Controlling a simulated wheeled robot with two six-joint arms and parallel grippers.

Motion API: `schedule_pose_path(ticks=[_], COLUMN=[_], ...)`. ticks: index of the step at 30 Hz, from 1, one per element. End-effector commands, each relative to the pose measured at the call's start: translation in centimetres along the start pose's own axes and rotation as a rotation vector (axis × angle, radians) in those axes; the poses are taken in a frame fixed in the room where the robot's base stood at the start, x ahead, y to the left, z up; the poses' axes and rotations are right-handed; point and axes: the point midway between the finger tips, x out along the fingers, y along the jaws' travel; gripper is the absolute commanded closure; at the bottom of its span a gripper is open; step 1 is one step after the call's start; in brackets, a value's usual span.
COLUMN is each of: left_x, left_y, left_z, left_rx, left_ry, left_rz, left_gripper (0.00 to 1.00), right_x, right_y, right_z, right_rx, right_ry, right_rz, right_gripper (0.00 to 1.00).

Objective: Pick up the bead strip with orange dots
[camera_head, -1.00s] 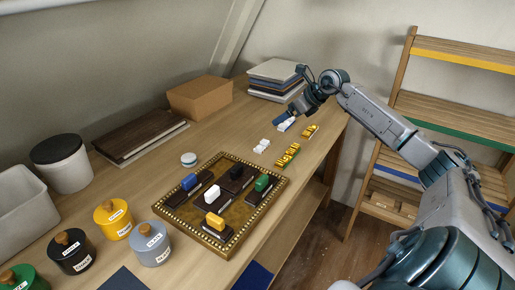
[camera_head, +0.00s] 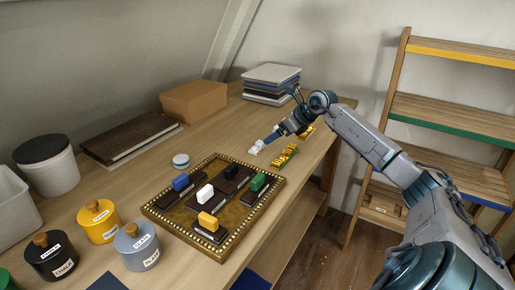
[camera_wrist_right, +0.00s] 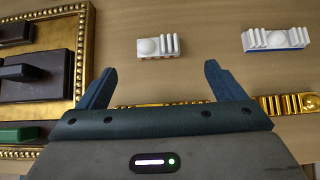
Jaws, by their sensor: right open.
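A small white bead strip (camera_wrist_right: 158,46) with a round dome, upright ribs and orange-red marks along its near side lies on the table in the right wrist view. A white strip also shows in the head view (camera_head: 256,147), just beyond my right gripper's tips. My right gripper (camera_wrist_right: 160,70) is open and empty, its two fingers pointing toward the marked strip, which lies ahead between their lines. In the head view the right gripper (camera_head: 271,138) is low over the table, partly hiding the strips. My left gripper is not in view.
A second white strip with a blue base (camera_wrist_right: 276,39) lies to the right. Gold strips (camera_head: 284,156) lie nearby, one partly under the gripper. A gilt-framed tray (camera_head: 160,218) with coloured-handled blocks stands left. Books (camera_head: 270,80) and a box (camera_head: 194,100) stand behind.

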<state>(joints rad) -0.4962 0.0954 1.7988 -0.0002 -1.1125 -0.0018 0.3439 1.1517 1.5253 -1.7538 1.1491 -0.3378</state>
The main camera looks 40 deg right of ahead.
Motion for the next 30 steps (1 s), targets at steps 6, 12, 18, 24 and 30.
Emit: schedule_pose_path(ticks=[6, 12, 18, 24, 30], left_x=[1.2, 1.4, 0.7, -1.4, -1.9], left_y=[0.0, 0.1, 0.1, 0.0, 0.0], left_z=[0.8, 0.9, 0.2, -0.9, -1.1], left_rx=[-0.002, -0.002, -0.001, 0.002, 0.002], left_ry=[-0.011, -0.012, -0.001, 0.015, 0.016], left_rz=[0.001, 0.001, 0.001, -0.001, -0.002], left_gripper=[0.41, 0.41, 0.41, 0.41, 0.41], right_x=[2.8, 3.9, 6.2, 8.7, 9.1], right_y=[0.1, 0.1, 0.4, 0.5, 0.4], right_z=[0.1, 0.1, -0.3, -0.4, -0.3], right_rx=[0.003, -0.001, 0.002, 0.002, -0.001], right_ry=[-0.003, -0.001, -0.002, -0.002, 0.000], right_rz=[0.003, 0.001, 0.004, 0.001, 0.000], right_gripper=[0.11, 0.11, 0.11, 0.11, 0.11])
